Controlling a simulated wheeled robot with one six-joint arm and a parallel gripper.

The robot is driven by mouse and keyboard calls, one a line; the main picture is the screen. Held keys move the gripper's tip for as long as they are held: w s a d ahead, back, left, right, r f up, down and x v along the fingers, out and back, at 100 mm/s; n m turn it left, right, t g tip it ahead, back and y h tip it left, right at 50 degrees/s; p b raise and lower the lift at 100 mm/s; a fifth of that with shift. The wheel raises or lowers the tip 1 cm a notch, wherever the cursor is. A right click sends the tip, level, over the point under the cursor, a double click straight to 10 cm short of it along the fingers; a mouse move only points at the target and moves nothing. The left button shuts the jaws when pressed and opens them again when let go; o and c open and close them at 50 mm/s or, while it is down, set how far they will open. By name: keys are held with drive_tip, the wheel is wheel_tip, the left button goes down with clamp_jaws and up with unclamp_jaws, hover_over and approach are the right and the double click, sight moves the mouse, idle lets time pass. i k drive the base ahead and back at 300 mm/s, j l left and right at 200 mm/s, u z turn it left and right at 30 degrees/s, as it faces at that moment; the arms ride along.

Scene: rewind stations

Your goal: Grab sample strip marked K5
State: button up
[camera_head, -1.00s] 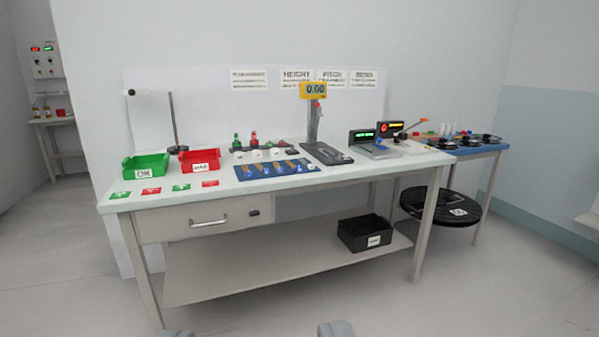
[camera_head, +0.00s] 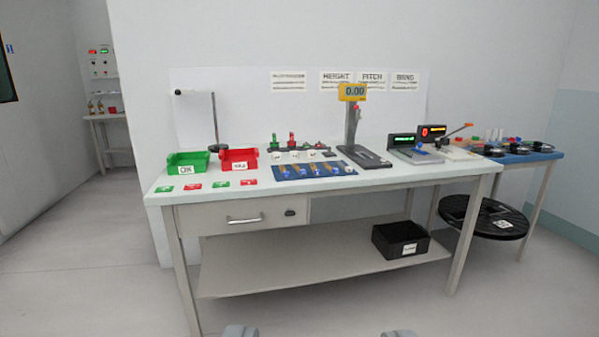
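Several sample strips lie side by side on a blue mat (camera_head: 283,176) on the white workbench (camera_head: 400,178). They look like small brownish-gold strips. Their marks are too small to read, so I cannot tell which is K5. My gripper (camera_head: 320,333) shows only as two grey fingertips at the bottom edge. The fingertips are wide apart with nothing visible between them. My gripper is well short of the bench and apart from the strips.
A green bin (camera_head: 188,164) and a red bin (camera_head: 239,160) stand on the bench left of the mat. A drawer (camera_head: 245,216) and black crate (camera_head: 400,240) are below. A black reel (camera_head: 484,216) is right. Floor in front is clear.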

sight(302, 172)
drive_tip(key=i+j, duration=0.1)
drive_tip(key=i, duration=0.45)
drive_tip(key=i+j, duration=0.1)
drive_tip(key=i, duration=0.45)
drive_tip(key=i+j+z, duration=0.1)
drive_tip(key=i, duration=0.45)
drive_tip(key=i+j, duration=0.1)
drive_tip(key=i, duration=0.5)
